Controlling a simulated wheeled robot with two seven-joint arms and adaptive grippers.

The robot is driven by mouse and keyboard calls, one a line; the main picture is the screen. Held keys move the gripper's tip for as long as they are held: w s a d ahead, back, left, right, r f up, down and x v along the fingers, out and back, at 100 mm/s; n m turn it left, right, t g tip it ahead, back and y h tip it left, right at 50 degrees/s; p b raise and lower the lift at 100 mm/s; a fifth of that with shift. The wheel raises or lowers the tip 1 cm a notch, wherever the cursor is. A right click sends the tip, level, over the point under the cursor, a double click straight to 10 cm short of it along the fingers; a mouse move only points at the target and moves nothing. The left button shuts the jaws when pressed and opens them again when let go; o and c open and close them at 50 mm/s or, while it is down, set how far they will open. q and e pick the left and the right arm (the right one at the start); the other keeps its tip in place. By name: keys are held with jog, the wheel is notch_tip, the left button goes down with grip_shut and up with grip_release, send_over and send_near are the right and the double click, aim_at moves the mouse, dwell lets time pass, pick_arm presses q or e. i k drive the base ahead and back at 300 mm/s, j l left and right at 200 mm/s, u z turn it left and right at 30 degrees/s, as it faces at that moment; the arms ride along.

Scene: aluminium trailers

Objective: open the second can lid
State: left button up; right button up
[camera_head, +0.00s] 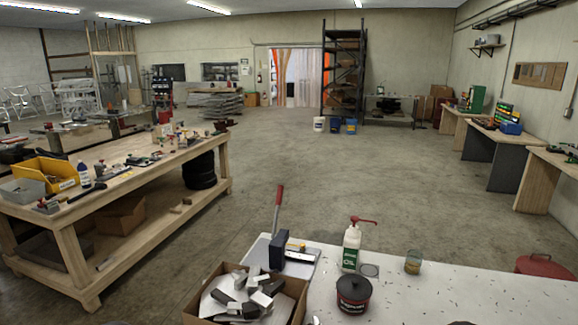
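Neither of my grippers can be made out. Small dark shapes at the bottom edge are too cut off to identify.
The white table (440,296) also holds a pump bottle (351,248), a glass jar (413,262), a tool with a red lever (279,240) and a cardboard box of metal offcuts (292,291). A cluttered wooden workbench (150,187) stands left. The middle floor is clear.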

aim_at(531, 265)
jog(key=l+z, duration=0.1)
jog(key=z, duration=0.65)
jog(key=i+l+z, duration=0.1)
jog(key=z, duration=0.25)
jog(key=l+z, duration=0.5)
jog(key=i+l+z, duration=0.15)
jog(key=l+z, duration=0.15)
jog(key=z, duration=0.15)
jog(key=i+l+z, duration=0.2)
jog(key=l+z, duration=0.15)
jog(key=z, duration=0.15)
jog(key=i+l+z, duration=0.2)
jog(key=z, duration=0.3)
jog(key=i+l+z, duration=0.25)
jog(key=i, duration=0.35)
jog(key=i+z, duration=0.3)
jog(key=i, duration=0.3)
jog(key=i+l+u, duration=0.1)
jog(key=i, duration=1.85)
